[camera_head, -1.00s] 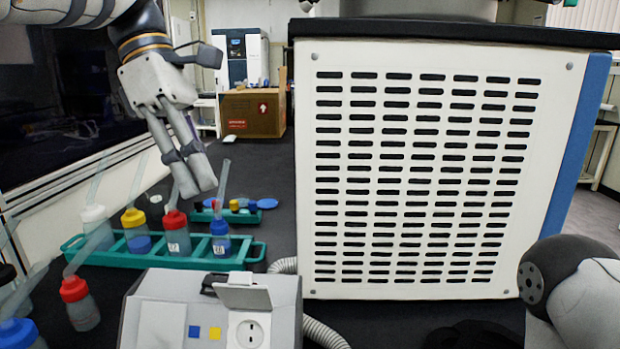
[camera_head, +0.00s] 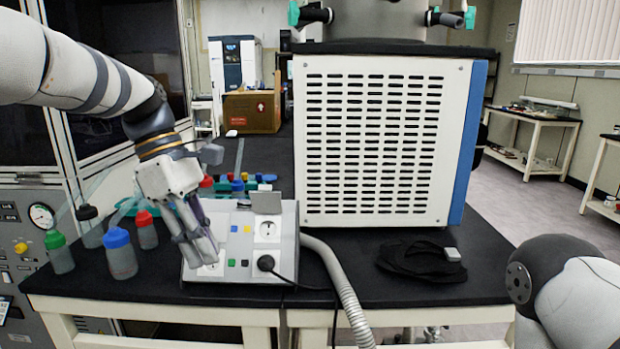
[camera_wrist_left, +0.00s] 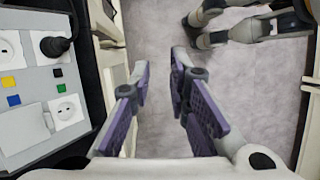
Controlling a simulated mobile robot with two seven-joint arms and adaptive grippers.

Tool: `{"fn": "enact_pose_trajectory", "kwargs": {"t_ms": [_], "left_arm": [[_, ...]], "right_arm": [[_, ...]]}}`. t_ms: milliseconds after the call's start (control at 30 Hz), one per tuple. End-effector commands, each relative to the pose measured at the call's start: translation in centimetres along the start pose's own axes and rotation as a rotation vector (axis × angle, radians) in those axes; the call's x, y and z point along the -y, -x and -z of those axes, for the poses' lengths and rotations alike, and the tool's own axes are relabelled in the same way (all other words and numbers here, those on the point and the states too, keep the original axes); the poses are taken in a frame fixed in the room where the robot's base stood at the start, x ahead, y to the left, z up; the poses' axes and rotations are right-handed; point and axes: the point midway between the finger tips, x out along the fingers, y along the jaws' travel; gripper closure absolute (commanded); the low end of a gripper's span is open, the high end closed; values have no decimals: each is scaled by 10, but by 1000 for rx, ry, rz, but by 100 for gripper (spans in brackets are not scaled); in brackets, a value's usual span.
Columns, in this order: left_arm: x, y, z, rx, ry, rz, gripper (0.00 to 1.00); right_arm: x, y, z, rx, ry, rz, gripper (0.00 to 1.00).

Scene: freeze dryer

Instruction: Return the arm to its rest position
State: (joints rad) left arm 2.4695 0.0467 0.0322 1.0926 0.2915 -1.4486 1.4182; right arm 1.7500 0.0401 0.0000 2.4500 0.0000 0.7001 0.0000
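My left arm (camera_head: 75,65) reaches in from the left in the head view. Its gripper (camera_head: 205,252) points down in front of the left part of a grey socket box (camera_head: 268,262) and hides part of it. In the left wrist view the two purple-padded fingers (camera_wrist_left: 160,80) stand apart with only floor between them, so the gripper is open and empty. The socket box (camera_wrist_left: 35,95) shows to the left of the fingers there. My right arm (camera_head: 570,290) shows at the lower right of the head view; its gripper is out of view.
Squeeze bottles with blue (camera_head: 121,258), green (camera_head: 60,252) and red (camera_head: 147,230) caps stand left of the gripper. A white vented freeze dryer cabinet (camera_head: 380,210) stands behind.

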Motion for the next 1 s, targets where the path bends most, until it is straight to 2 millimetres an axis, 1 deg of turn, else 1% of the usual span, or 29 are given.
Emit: {"fn": "enact_pose_trajectory", "kwargs": {"t_ms": [33,67,100,167,200,267,300,367,400,467,500,567,600,700,733,800,833,900,1000], "left_arm": [[-2,-31,15,-16,-27,11,83],[-4,-50,24,-28,-52,10,83],[-4,-76,37,-47,-87,11,83],[0,-118,59,-81,-152,14,83],[6,-148,74,-107,-204,20,83],[22,-192,97,-148,-294,34,83],[36,-221,113,-175,-362,47,83],[64,-262,133,-214,-476,70,83],[86,-287,146,-237,-559,90,83],[125,-320,161,-267,-696,123,83],[153,-339,169,-282,-795,144,83],[196,-359,176,-295,-944,175,83],[224,-368,178,-299,-1042,193,83],[278,-376,175,-299,-1244,219,83],[289,-376,174,-298,-1290,223,83],[307,-374,170,-296,-1367,227,83],[311,-374,169,-296,-1389,227,83],[316,-373,168,-298,-1414,226,83],[315,-373,168,-301,-1418,224,83]], "right_arm": [[0,0,1,-2,0,0,100],[0,0,1,-2,0,0,100],[0,0,1,-2,0,0,100],[0,0,0,-1,0,0,100],[0,0,0,0,0,0,100],[0,0,0,1,0,0,100],[0,0,0,1,0,0,100],[0,0,0,1,0,0,100],[0,0,0,1,0,0,100],[0,0,0,1,0,0,100],[0,0,0,0,0,0,100],[0,0,0,0,0,0,100],[0,0,0,0,0,0,100],[0,0,0,0,0,0,100],[0,0,0,0,0,0,100],[0,0,0,0,0,0,100],[0,0,0,0,0,0,100],[0,0,0,0,0,0,100],[0,0,0,0,0,0,100]]}}
